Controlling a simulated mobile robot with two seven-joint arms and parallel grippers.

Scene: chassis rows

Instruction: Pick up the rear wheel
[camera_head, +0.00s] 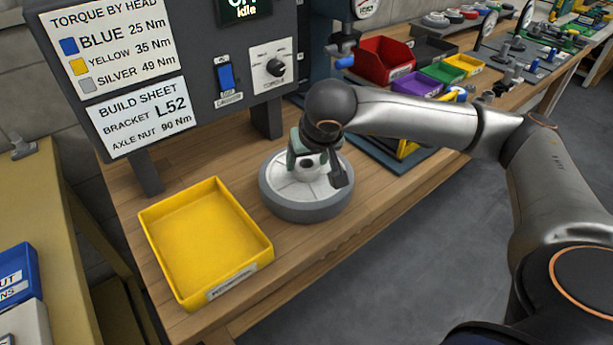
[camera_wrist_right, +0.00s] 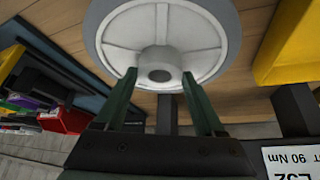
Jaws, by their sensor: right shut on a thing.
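The rear wheel (camera_head: 290,206), with a grey tyre and a white spoked disc, lies flat at the wooden bench's front side, right of the yellow tray. My right gripper (camera_head: 312,165) is over its middle, pointing down. In the right wrist view the wheel (camera_wrist_right: 203,40) fills the top, and the two green fingers (camera_wrist_right: 159,78) stand on either side of its white hub (camera_wrist_right: 160,62), closed on it. I cannot tell whether the wheel is clear of the bench. My left gripper is not in view.
The empty yellow tray (camera_head: 265,262) stands left of the wheel. A grey panel (camera_head: 206,118) with signs and switches stands behind. Red (camera_head: 383,58), purple, green and yellow bins are at the back right. Bench surface (camera_head: 385,190) right of the wheel is bare.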

